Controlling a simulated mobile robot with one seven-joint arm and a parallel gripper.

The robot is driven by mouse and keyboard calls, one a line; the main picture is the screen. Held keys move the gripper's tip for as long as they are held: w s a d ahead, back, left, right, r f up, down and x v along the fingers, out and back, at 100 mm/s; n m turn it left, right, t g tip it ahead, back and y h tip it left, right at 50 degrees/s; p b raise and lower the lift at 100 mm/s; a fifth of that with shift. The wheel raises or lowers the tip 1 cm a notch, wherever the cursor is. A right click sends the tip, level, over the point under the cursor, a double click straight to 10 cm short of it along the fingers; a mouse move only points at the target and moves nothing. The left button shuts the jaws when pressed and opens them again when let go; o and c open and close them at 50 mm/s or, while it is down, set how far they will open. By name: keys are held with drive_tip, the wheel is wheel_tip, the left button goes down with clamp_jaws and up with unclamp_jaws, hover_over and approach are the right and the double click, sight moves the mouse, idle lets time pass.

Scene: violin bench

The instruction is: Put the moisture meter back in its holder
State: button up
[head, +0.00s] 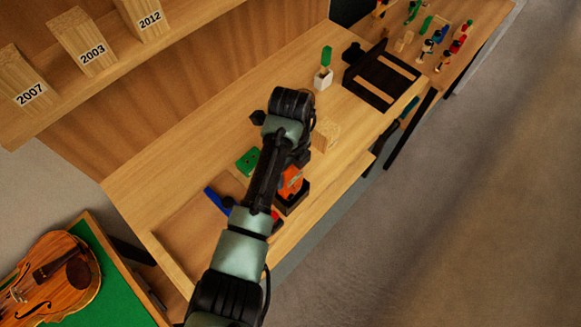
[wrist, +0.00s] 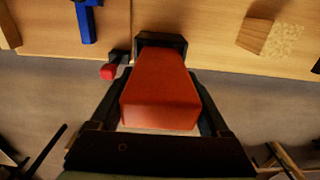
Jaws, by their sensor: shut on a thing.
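The moisture meter is an orange-red block (wrist: 160,95) between the fingers of my gripper (wrist: 158,88), which is shut on it. In the head view the meter (head: 290,180) shows as an orange patch beside my arm, near the front edge of the bench. The holder is a black, open box (head: 293,202) just below the meter there. In the wrist view the holder (wrist: 161,38) shows dark around the meter's far end. I cannot tell whether that end is inside the holder or just above it. My arm hides most of my gripper in the head view.
A blue tool (head: 216,201) and a green piece (head: 248,161) lie left of my arm. A wooden block (head: 326,134) stands to the right. A red-ended item (wrist: 109,71) is close to the holder.

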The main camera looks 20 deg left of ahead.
drive_tip(key=shift+f+b, duration=1.15)
drive_tip(key=shift+f, duration=0.55)
drive_tip(key=o, duration=1.5)
wheel_tip(320, 180, up, 12)
drive_tip(key=shift+r+p, duration=0.1)
drive_tip(key=shift+p, duration=0.2)
drive_tip(key=shift+r+p, duration=0.45)
